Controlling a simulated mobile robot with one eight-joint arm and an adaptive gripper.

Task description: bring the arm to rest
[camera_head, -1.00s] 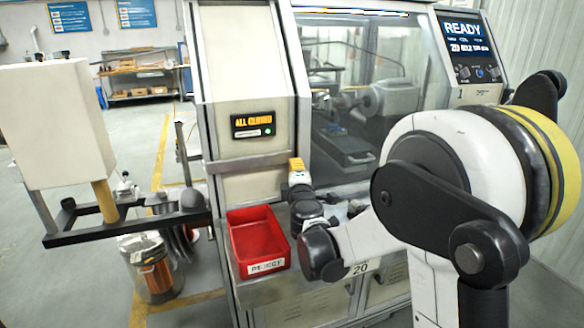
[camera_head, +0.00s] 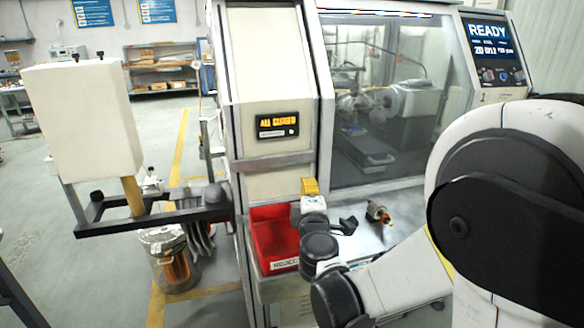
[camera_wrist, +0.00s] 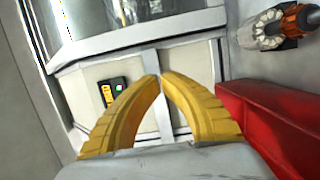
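My gripper (camera_head: 310,186) points up in front of the machine's left front panel, above the right edge of the red bin. In the wrist view its two yellow fingers (camera_wrist: 160,76) curve together and meet at the tips, with nothing between them. My arm is bent, with its white and black links reaching in from the right. An armature with a copper-orange part (camera_head: 379,213) lies on the machine's front ledge, right of my gripper and apart from it. It also shows in the wrist view (camera_wrist: 270,28).
The red reject bin (camera_head: 262,213) stands on the ledge close to my gripper; its wall fills the right of the wrist view (camera_wrist: 255,95). The machine's window (camera_head: 370,110) is closed. Its panel (camera_head: 278,125) reads "ALL CLOSED" and its screen (camera_head: 488,35) "READY".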

